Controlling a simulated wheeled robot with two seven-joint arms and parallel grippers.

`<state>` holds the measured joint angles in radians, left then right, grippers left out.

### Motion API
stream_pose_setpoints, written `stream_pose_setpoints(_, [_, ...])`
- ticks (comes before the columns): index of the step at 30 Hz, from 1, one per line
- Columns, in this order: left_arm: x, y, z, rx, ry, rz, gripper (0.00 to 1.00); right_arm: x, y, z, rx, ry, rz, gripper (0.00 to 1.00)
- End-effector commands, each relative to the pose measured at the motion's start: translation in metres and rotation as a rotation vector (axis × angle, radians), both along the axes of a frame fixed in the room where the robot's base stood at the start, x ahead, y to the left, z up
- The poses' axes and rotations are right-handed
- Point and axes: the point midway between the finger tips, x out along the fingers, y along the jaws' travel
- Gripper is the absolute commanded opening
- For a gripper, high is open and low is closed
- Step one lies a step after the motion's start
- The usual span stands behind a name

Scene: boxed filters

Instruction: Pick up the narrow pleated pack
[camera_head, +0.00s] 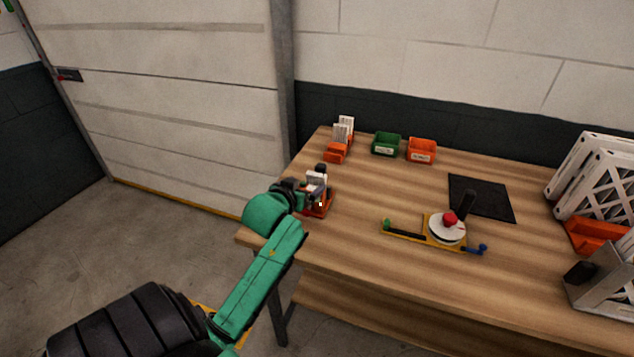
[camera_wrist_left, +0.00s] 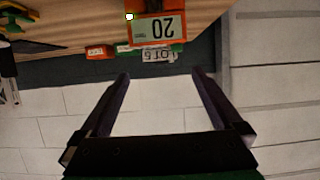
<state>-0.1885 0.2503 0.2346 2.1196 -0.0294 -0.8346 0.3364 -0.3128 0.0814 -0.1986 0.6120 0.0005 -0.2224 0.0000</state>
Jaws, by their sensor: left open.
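My left gripper (camera_head: 312,190) is at the table's left edge, at a small orange holder (camera_head: 322,208) with a pale block (camera_head: 317,179) showing by the fingers. In the left wrist view my left gripper (camera_wrist_left: 160,76) is open, with nothing between its fingers. Slim white upright packs (camera_head: 343,130) stand by another orange holder (camera_head: 335,154) at the back left. I cannot tell which piece is the narrow pleated pack. My right gripper is not in view.
A green bin (camera_head: 386,144) and an orange bin (camera_head: 421,150) stand at the back of the table (camera_head: 360,215). A yellow fixture with a white disc (camera_head: 447,229) is mid-table, near a black mat (camera_head: 482,197). Large white lattice-faced filters (camera_head: 598,180) stand at the right.

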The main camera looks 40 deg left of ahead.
Motion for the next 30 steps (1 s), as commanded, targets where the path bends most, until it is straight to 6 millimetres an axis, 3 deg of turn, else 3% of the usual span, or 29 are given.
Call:
stream_pose_setpoints(4, [0.021,0.007,-0.007,-0.001,0.000,0.000,1.00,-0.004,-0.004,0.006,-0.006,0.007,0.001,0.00])
stream_pose_setpoints(10, [0.045,0.015,-0.016,-0.002,0.000,0.001,1.00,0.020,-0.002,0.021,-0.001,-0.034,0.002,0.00])
stream_pose_setpoints(15, [0.066,0.023,-0.029,-0.001,0.001,-0.001,1.00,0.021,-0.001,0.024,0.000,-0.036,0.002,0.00])
stream_pose_setpoints(22, [0.068,0.023,-0.031,0.000,0.000,-0.001,1.00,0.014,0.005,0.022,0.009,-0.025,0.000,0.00])
stream_pose_setpoints(23, [0.068,0.023,-0.031,0.000,0.000,-0.001,0.92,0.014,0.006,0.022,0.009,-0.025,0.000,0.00])
stream_pose_setpoints(28, [0.068,0.023,-0.031,0.000,0.000,-0.001,0.27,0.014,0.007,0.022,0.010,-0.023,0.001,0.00])
stream_pose_setpoints(30, [0.068,0.023,-0.031,0.000,0.000,-0.001,0.13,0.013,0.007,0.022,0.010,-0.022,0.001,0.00])
